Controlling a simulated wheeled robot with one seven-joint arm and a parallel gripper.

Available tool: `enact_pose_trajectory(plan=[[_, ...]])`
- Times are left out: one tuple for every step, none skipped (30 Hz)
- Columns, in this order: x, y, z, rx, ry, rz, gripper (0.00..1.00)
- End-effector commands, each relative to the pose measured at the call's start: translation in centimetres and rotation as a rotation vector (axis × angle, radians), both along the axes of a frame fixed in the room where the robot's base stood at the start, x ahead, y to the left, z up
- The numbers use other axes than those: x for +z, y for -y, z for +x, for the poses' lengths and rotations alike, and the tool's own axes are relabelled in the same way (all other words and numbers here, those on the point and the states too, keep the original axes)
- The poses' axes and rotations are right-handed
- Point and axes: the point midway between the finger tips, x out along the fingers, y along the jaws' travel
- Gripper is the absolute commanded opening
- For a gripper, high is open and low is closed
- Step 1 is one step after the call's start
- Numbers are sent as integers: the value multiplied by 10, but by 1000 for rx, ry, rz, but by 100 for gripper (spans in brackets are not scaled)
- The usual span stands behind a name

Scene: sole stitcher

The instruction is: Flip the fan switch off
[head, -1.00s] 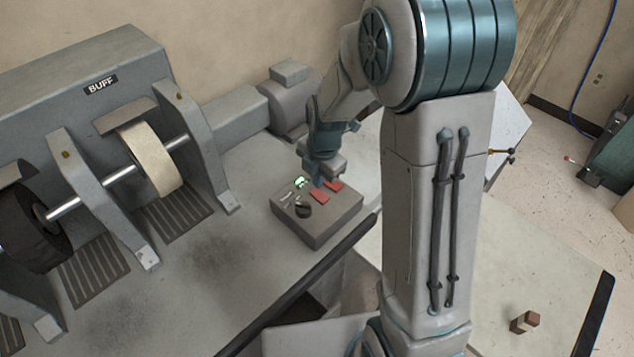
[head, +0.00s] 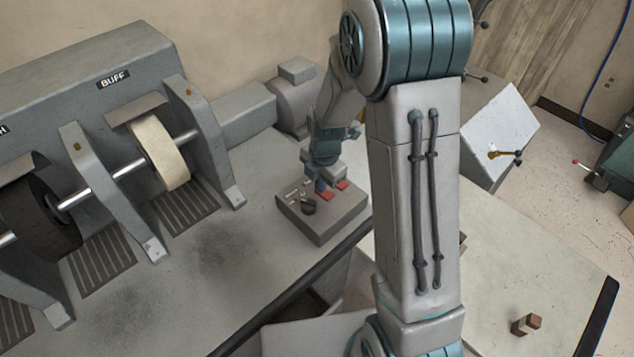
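A grey control box (head: 332,227) sits on the bench top, right of the buffing wheel. Its top carries two red rocker switches, the nearer red switch (head: 328,196) and the farther red switch (head: 342,185), with a black knob (head: 308,207) and small pale toggles to their left. No green light shows on it. I cannot read which switch is the fan's. My gripper (head: 321,186) points down over the box, its tip at or just above the left side of the red switches. Contact is unclear. The fingers are too small and partly hidden to tell their opening.
The buffing machine (head: 120,85) with its pale wheel (head: 162,153) and steel brackets stands left of the box. A motor housing (head: 296,100) is behind the box. My arm fills the middle right. A small brown block (head: 526,324) lies on the right-hand table.

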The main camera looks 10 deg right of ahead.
Motion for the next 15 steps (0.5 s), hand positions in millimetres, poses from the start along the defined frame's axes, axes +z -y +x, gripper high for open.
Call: enact_pose_trajectory(plan=[[-1,0,-1,-2,-3,1,0],[-1,1,-1,-3,-3,2,0],[-1,1,-1,-5,-4,1,0],[-1,2,-1,-5,-4,1,0],[-2,2,-2,-6,-4,1,0],[-1,3,-2,-6,-4,1,0],[-1,3,-3,-6,-4,1,0],[-1,4,-3,-6,-4,0,0],[-1,5,-5,-7,-5,1,0],[-1,6,-6,-7,-5,1,0],[-1,7,-7,-7,-5,1,0],[0,8,-8,-7,-5,1,0],[0,9,-10,-7,-5,1,0],[0,9,-11,-7,-5,0,0],[1,10,-12,-6,-4,0,0]])
